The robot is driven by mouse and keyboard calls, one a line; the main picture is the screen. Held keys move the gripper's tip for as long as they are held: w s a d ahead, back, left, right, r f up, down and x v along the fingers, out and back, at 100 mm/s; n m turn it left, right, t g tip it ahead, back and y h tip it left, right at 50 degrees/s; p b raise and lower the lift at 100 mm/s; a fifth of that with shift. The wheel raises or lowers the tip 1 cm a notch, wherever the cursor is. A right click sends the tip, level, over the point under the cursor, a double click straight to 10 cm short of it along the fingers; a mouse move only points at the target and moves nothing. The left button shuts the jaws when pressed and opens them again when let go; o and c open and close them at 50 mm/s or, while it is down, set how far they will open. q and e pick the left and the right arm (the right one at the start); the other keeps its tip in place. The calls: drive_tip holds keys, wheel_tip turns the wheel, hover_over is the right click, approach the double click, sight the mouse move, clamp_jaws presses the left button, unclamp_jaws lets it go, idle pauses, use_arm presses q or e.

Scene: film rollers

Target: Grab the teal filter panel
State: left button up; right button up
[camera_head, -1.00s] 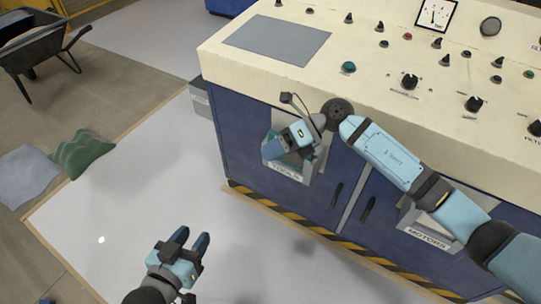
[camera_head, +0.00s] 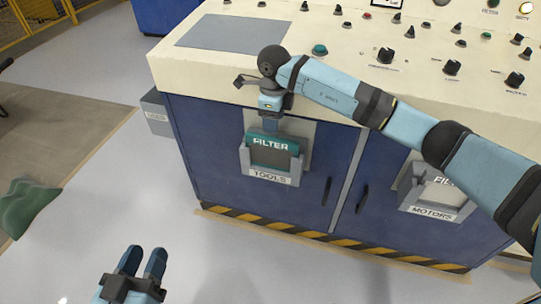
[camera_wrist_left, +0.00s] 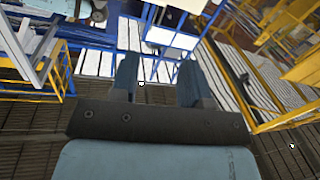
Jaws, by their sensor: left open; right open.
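The teal filter panel (camera_head: 274,144), marked FILTER along its top, stands in the grey holder labelled TOOLS (camera_head: 273,179) on the front of the blue cabinet. My right gripper (camera_head: 270,121) points down just above and behind the panel's top edge. Its fingertips are partly hidden, and I cannot tell whether they touch the panel. My left gripper (camera_head: 147,264) is open and empty, low over the floor at the left. In the left wrist view its two fingers (camera_wrist_left: 158,85) stand apart with nothing between them.
A second holder labelled MOTORS (camera_head: 432,211) holds a pale panel at the right. The cream control desk (camera_head: 220,75) with knobs overhangs the blue cabinet (camera_head: 210,150). A green cushion (camera_head: 27,205) lies at the left. The floor before the cabinet is clear.

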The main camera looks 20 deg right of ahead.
sight(272, 138)
wheel_tip(272, 138, down, 3)
drive_tip(key=shift+r, duration=0.1)
drive_tip(key=f, duration=0.1)
drive_tip(key=f+b, duration=0.1)
drive_tip(key=f, duration=0.1)
drive_tip(key=f+b, duration=0.1)
drive_tip(key=f, duration=0.1)
drive_tip(key=shift+w+a+f, duration=0.15)
drive_tip(key=shift+w, duration=0.2)
use_arm(q)
drive_tip(key=shift+t+h, duration=0.8)
drive_tip(key=shift+t, duration=0.1)
drive_tip(key=r, duration=0.2)
drive_tip(key=d+r, duration=0.1)
drive_tip(key=r, duration=0.1)
drive_tip(key=shift+s+d, duration=0.15)
drive_tip(key=shift+s, duration=0.05)
use_arm(e)
clamp_jaws()
